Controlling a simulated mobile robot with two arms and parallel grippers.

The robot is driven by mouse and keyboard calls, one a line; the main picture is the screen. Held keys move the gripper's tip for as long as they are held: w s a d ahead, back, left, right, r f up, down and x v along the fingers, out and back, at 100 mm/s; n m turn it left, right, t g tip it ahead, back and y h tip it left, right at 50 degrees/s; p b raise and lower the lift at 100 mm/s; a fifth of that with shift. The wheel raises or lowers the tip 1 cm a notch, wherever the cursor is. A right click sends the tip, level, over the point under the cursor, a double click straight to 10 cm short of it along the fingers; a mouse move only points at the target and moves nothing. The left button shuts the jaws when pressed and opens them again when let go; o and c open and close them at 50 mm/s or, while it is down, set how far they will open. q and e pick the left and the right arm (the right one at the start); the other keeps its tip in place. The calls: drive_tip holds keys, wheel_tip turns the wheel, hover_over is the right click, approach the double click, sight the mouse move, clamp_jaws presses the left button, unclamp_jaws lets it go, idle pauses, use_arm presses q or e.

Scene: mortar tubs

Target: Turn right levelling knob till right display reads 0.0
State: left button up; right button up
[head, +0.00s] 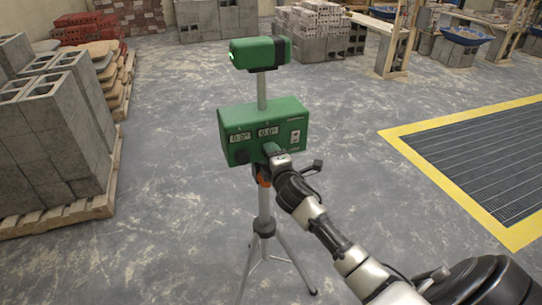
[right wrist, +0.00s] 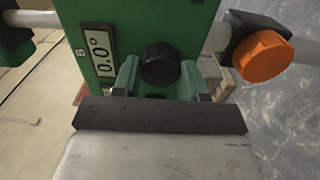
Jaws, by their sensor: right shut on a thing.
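The green levelling box (head: 290,118) stands on a tripod, with two small displays on its front. The right display (head: 268,131) reads 0.0°; in the right wrist view it shows sideways (right wrist: 100,48), marked B. The left display (head: 240,136) also seems to read 0.0, but it is small. The right levelling knob (right wrist: 160,64) is black and round. My right gripper (head: 271,150) is shut on this knob, its green fingers (right wrist: 160,78) on either side of it. In the head view the gripper hides the knob. The left knob (head: 241,157) is free. My left gripper is out of view.
A green instrument head (head: 260,53) sits on a post above the box. The tripod legs (head: 264,240) spread below; an orange clamp knob (right wrist: 263,56) is close by. Grey blocks (head: 55,125) on a pallet stand left. A yellow-edged floor grating (head: 480,150) lies right.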

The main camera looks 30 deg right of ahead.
idle(0.5)
drive_tip(key=o, duration=0.9)
drive_tip(key=shift+s, duration=0.15)
drive_tip(key=shift+b+v, duration=0.7)
drive_tip(key=shift+v, duration=4.6)
drive_tip(key=shift+a+f, duration=0.1)
